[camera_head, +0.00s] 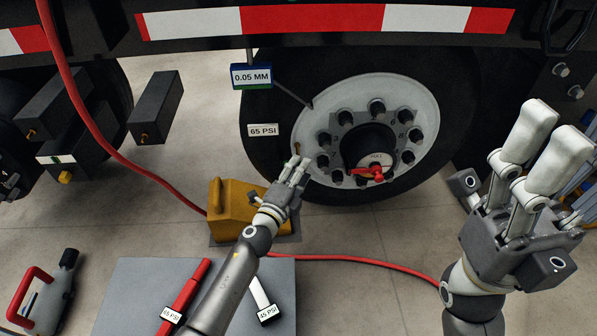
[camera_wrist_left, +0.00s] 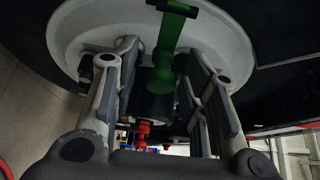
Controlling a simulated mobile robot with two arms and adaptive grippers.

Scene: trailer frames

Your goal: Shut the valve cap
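The truck wheel (camera_head: 425,100) has a pale rim with a small brass valve stem (camera_head: 298,148) at its left edge. My left gripper (camera_head: 298,170) is just below the stem, by the lower left of the rim. In the left wrist view its fingers (camera_wrist_left: 155,85) stand apart. A green bar-like part with a dark top (camera_wrist_left: 178,45) shows between them, before the rim; I cannot tell if it is the valve cap or if the fingers touch it. My right gripper (camera_head: 543,145) is raised at the right, its pale fingers extended and apart, with nothing seen between them.
A grey platform (camera_head: 125,290) holds a red tool (camera_head: 188,290) and a white tool. A red handle (camera_head: 368,173) is on the hub. A red-handled device (camera_head: 45,290) stands at lower left.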

